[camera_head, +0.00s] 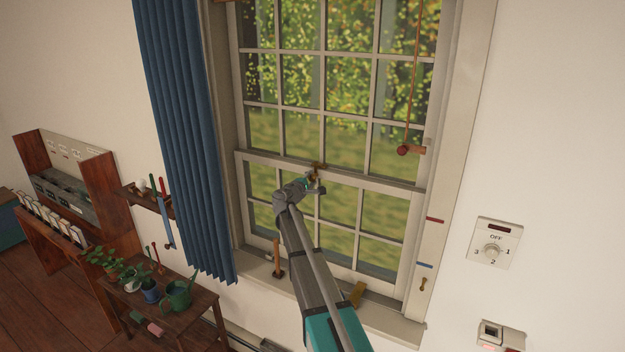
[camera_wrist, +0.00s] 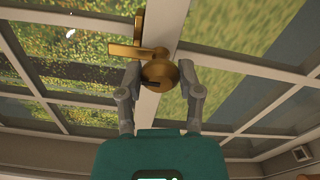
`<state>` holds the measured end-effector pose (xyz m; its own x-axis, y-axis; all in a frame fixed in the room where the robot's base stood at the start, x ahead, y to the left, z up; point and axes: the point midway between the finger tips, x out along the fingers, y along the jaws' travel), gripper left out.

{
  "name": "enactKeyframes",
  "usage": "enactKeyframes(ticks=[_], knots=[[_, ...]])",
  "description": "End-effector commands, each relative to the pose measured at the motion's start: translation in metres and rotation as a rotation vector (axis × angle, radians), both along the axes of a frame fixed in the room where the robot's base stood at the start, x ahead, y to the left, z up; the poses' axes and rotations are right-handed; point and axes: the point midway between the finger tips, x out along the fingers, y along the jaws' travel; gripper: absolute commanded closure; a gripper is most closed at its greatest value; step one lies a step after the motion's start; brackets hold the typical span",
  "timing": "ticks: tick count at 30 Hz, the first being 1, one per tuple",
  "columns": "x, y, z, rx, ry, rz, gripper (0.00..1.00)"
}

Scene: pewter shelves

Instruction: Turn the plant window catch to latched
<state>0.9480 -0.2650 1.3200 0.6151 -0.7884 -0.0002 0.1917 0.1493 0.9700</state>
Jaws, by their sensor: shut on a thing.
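The window catch is a brass piece (camera_wrist: 162,72) with a round knob-like body and a flat lever (camera_wrist: 125,50) that points left in the wrist view. A brass plate stands beside it on the sash rail. In the head view the catch (camera_head: 319,167) shows small at the middle of the window's meeting rail. My gripper (camera_wrist: 160,74) has one finger on each side of the round body and is shut on it. In the head view my gripper (camera_head: 312,182) is just below the rail and partly covers the catch. I cannot read whether the catch is latched.
The window (camera_head: 385,185) has two sashes with many panes. A blue curtain (camera_head: 185,140) hangs at its left. A red ball on a cord (camera_head: 403,150) hangs at the right. Potted plants and a green watering can (camera_head: 179,297) stand on a low table. A dial (camera_head: 493,251) is on the right wall.

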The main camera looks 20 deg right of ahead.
Motion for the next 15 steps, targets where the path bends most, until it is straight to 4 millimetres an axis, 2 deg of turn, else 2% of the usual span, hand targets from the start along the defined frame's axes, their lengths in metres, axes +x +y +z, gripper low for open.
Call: enactKeyframes(ticks=[8,9,13,15], knots=[[-0.0003,0.0019,-0.0008,0.004,-0.001,0.002,1.00],[-0.0003,0.0019,-0.0008,0.004,-0.001,0.002,0.46],[-0.0002,0.0015,-0.0007,0.002,-0.001,0.002,0.22],[-0.0002,0.0012,-0.0006,0.002,0.000,0.002,0.19]])
